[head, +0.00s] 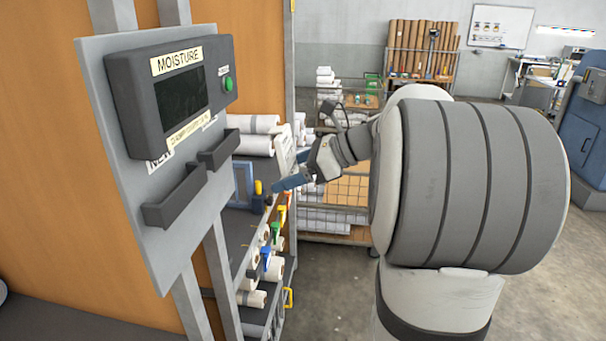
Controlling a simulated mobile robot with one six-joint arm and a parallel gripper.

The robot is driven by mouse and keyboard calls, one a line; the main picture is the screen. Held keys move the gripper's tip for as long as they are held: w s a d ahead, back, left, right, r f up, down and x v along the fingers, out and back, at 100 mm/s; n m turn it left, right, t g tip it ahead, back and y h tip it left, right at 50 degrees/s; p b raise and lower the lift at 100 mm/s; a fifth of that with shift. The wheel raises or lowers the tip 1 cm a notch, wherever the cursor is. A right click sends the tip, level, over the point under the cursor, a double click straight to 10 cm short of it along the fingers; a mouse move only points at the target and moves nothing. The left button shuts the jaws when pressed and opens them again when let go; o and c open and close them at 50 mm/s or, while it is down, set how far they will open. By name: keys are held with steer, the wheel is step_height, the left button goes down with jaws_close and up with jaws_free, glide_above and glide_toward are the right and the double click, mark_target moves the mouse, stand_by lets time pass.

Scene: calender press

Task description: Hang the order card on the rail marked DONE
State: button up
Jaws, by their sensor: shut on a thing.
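My gripper (293,172), with blue fingers, is at the picture's middle, to the right of the grey panel and apart from it. It is shut on a pale, upright thing (284,150) that looks like the order card, seen nearly edge-on and partly hidden by the gripper. Two dark grey rails stick out from the panel (122,225). The left, lower rail (174,198) has a partly covered label that seems to read NEW (158,164). The right, higher rail (219,150) has a label mostly hidden behind the moisture box; I cannot read DONE on either.
The MOISTURE box (170,90), with a dark screen and green button (227,84), juts out above the rails. A shelf with white rolls (250,143) and coloured-handled tools stands behind the panel. A wire cart (335,205) is beyond my gripper. Open floor lies at right.

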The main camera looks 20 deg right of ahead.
steer(key=w+a+f+b, duration=0.1)
steer(key=w+a+b, duration=0.2)
steer(key=w+a, duration=0.2)
steer(key=shift+w+a+f, duration=0.4)
steer(key=shift+a, duration=1.45)
steer(key=o, duration=1.1)
